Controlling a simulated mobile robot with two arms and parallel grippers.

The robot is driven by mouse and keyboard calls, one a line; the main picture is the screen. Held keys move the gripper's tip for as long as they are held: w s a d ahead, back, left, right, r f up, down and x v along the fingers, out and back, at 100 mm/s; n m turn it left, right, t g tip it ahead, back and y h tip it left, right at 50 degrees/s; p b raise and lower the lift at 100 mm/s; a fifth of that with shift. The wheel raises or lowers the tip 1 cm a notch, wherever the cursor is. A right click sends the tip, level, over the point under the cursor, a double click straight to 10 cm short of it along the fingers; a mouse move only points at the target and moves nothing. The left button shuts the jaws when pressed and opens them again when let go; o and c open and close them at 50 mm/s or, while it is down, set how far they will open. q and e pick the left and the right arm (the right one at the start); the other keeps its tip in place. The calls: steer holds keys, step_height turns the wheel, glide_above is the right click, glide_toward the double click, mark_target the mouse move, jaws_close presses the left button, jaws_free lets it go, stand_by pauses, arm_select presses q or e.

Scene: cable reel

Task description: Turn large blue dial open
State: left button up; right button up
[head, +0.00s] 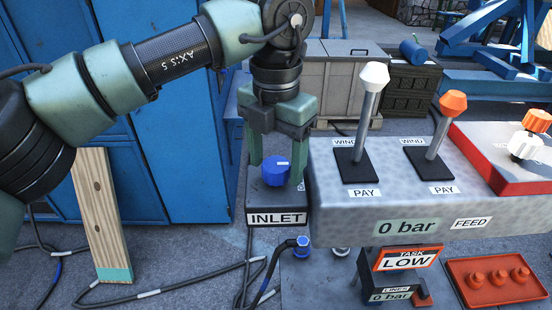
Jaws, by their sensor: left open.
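The large blue dial (276,171) sits on top of a dark box marked INLET (277,218), in the middle of the head view. A small white mark shows on the dial. My left gripper (277,170) points down over the dial, with its two green fingers on either side of it. The gripper is open, and I cannot tell whether the fingers touch the dial. My right gripper is not in view.
A grey console with a white-knobbed lever (374,77) and an orange-knobbed lever (453,104) stands right of the dial. A 0 bar label (407,226) is on its front. A wooden plank (101,213) leans on blue cabinets (176,150). Cables lie on the floor.

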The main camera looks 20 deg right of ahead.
mark_target(276, 164)
arm_select(q)
steer(key=shift+r, duration=0.1)
step_height(276, 164, up, 8)
steer(key=shift+f+b, duration=0.2)
steer(key=shift+b, duration=0.35)
